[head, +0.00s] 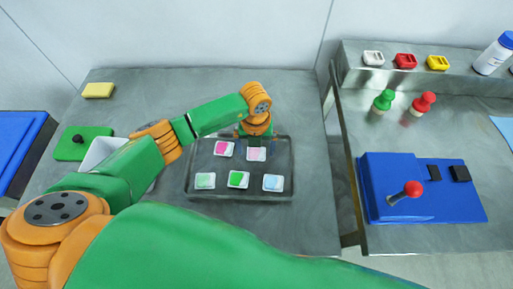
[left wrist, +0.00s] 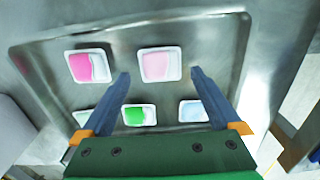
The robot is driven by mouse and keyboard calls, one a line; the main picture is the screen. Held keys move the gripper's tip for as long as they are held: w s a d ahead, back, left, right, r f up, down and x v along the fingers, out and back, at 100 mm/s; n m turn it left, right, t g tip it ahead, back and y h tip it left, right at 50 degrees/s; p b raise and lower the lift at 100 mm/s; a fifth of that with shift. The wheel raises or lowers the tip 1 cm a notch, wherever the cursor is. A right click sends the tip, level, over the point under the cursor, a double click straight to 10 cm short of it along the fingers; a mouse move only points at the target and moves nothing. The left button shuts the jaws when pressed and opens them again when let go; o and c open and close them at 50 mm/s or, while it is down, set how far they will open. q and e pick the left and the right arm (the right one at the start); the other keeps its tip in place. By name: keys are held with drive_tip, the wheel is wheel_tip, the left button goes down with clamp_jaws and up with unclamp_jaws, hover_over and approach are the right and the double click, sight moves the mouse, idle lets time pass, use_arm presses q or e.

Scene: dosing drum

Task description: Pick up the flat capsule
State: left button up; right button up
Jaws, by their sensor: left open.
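Several flat, square white capsules lie in a grey metal tray (head: 240,197). The back row has a magenta capsule (head: 222,149) and a light pink capsule (head: 256,155). The front row has a light green capsule (head: 205,180), a bright green capsule (head: 238,179) and a light blue capsule (head: 273,183). I cannot tell which one the task means. My left gripper (left wrist: 160,74) is open and empty above the tray. In the left wrist view its fingers stand on either side of the light pink capsule (left wrist: 160,64). The right gripper is not in view.
A yellow sponge (head: 98,90) and a green board (head: 82,145) lie left on the table. A white container (head: 100,152) is partly hidden behind my left arm. The right bench holds a blue box (head: 425,205) with a red-knobbed lever (head: 413,189).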

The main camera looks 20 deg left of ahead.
use_arm(q)
drive_tip(key=shift+w+f, duration=0.1)
drive_tip(key=shift+f, duration=0.55)
drive_tip(key=shift+w+f, duration=0.25)
drive_tip(key=shift+w, duration=0.05)
drive_tip(key=shift+s+r, duration=0.1)
drive_tip(key=shift+s, duration=0.05)
drive_tip(key=c, duration=1.4)
